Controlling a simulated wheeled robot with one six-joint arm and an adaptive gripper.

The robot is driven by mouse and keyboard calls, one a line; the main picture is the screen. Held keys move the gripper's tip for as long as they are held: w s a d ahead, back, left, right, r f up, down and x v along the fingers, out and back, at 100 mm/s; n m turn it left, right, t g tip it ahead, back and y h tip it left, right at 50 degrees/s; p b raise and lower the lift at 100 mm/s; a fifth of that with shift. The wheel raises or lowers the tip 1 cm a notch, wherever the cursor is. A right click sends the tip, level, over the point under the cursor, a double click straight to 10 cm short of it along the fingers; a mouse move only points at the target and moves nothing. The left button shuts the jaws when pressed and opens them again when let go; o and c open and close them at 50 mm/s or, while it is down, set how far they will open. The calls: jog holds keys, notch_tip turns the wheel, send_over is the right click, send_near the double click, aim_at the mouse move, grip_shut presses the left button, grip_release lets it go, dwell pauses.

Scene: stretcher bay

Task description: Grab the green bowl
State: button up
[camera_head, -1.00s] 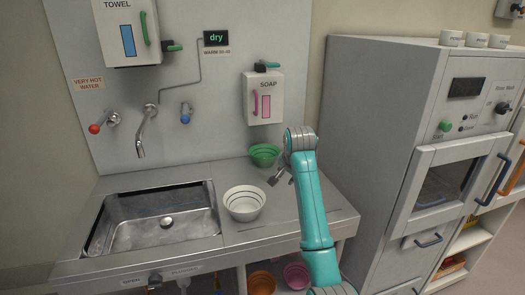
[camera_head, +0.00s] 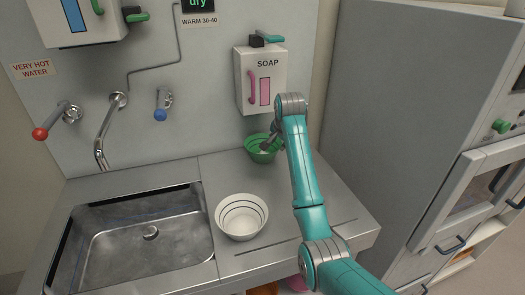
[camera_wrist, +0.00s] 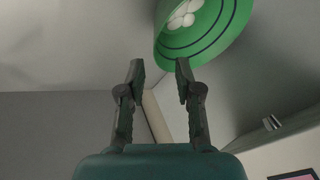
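The green bowl (camera_head: 254,143) stands on the counter below the soap dispenser, at the back. In the wrist view the green bowl (camera_wrist: 226,40) shows at the top right, with dark rings and several pale round shapes in it. My gripper (camera_head: 268,141) is at the bowl in the head view, partly in front of it. In the wrist view my gripper (camera_wrist: 160,75) has its two fingers apart with nothing between them. The right fingertip is close to the bowl's rim; I cannot tell whether they touch.
A white bowl (camera_head: 242,217) with dark rings stands nearer on the counter. A steel sink (camera_head: 150,250) is to the left. The soap dispenser (camera_head: 260,80) hangs on the wall above the green bowl. A tall grey cabinet (camera_head: 410,120) stands to the right.

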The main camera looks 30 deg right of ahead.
aim_at(277, 151)
jog(key=shift+s+x, duration=0.1)
jog(key=shift+x, duration=1.7)
jog(key=shift+s+x, duration=0.15)
jog(key=shift+x, duration=1.65)
grip_shut()
